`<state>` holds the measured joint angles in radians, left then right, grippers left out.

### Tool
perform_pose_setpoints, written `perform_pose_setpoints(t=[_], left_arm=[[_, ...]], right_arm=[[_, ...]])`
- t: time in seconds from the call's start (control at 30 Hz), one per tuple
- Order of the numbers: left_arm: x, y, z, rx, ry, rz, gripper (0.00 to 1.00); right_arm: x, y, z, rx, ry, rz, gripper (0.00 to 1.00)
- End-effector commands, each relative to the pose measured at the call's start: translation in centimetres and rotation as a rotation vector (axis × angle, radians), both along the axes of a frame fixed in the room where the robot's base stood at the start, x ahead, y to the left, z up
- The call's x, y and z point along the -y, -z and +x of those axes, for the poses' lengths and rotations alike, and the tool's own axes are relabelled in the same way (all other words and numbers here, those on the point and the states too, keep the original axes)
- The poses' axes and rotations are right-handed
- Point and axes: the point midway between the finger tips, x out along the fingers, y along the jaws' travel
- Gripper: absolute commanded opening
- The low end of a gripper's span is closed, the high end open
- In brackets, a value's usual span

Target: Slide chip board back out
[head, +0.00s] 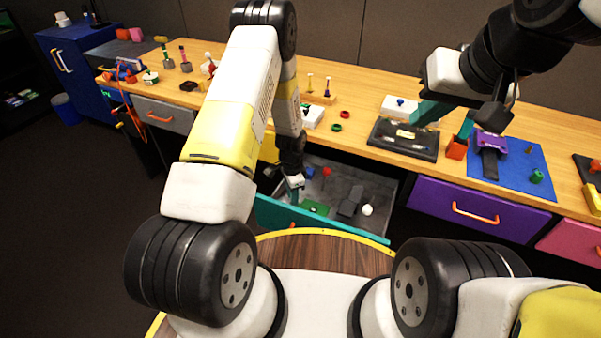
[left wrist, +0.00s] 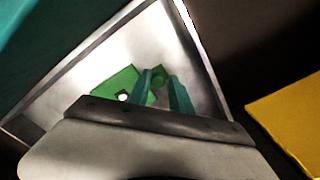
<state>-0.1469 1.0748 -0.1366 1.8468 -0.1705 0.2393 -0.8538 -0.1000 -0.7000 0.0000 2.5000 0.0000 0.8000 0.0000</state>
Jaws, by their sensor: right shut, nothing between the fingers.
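The green chip board (head: 314,207) lies on the floor of the open teal-fronted drawer (head: 320,221). In the left wrist view the board (left wrist: 112,86) lies flat with a pale round spot, and a smaller green part stands at its right end. My left gripper (head: 296,190) reaches down into the drawer at the board's upper left. In the left wrist view its two teal fingers (left wrist: 160,78) stand apart over the board's right end, with the green part showing between their tips. Contact cannot be told. My right gripper (head: 466,128) is shut and empty above the bench.
The drawer also holds a white ball (head: 367,210), dark grey blocks (head: 351,202) and a red knob (head: 327,171). The drawer's walls surround my left gripper closely.

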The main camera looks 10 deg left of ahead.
Motion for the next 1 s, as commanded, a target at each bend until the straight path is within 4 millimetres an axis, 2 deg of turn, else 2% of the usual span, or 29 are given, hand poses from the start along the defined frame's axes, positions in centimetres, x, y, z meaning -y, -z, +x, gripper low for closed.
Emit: perform_pose_setpoints(t=[0.03,0.07,0.43,0.8,1.0], left_arm=[[-0.3,0.0,0.1,0.002,-0.003,0.003,0.35],[-0.3,0.0,0.1,0.002,-0.003,0.003,0.41],[0.0,-0.4,0.0,0.001,-0.002,0.000,0.41],[-0.1,-6.1,0.1,0.004,-0.003,0.000,0.41],[-0.1,-7.7,0.1,0.002,-0.002,0.001,0.41]], right_arm=[[0.0,0.0,0.0,0.000,0.000,0.000,0.00],[0.0,0.0,0.0,0.000,0.000,0.000,0.00],[0.0,0.0,0.0,0.000,0.000,0.000,0.00],[0.0,0.0,0.0,0.000,0.000,0.000,0.00],[0.0,0.0,0.0,0.000,0.000,0.000,0.00]])
